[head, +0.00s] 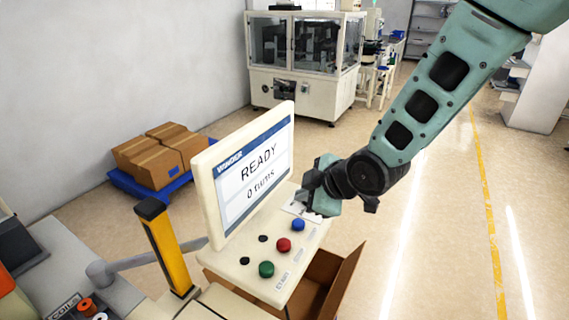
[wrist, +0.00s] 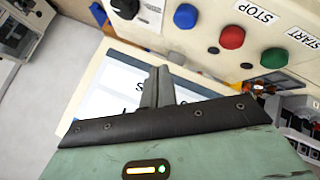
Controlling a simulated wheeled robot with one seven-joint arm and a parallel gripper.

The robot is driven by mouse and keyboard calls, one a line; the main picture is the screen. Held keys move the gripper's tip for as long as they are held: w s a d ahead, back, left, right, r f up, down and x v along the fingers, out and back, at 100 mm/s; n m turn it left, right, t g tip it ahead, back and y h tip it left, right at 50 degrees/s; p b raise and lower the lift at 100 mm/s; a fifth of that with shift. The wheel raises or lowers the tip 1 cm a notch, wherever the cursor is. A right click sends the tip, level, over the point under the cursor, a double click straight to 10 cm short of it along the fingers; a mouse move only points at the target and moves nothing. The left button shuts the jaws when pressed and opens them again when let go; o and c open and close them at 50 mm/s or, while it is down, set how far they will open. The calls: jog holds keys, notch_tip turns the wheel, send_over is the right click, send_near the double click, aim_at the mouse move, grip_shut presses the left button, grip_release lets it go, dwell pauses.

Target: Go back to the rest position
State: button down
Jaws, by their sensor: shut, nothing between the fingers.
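My gripper (head: 312,190) is in front of the right side of the control station in the head view, beside the lower right of the screen and over the far end of the button panel. In the wrist view its fingers (wrist: 159,86) are together with nothing between them. The screen (head: 255,168) reads READY with a smaller line below. The button panel (head: 262,285) carries a blue button (head: 298,224), a red button (head: 284,244) and a green button (head: 266,269). I cannot tell whether my gripper touches the panel.
A yellow post (head: 168,245) stands left of the screen. An open cardboard box (head: 345,285) is below the panel. Boxes (head: 165,150) lie on a blue pallet (head: 150,190) at the left. A white machine (head: 300,85) stands at the back. Floor at the right is clear.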

jog(key=s+d+f+m+g+h+b, duration=0.1)
jog(key=s+d+f+m+g+b, duration=0.1)
jog(key=s, duration=0.7)
jog(key=s+d+f+m+g+h+b, duration=0.2)
jog(key=s+b, duration=0.4)
jog(key=s, duration=0.3)
jog(key=s+d+f+m+g+h+b, duration=0.2)
jog(key=s+f+m+g+b, duration=0.1)
jog(key=s, duration=0.5)
jog(key=shift+s+d+f+m+b, duration=0.2)
jog(key=shift+s+f+m+b, duration=0.15)
jog(key=shift+m+b, duration=0.6)
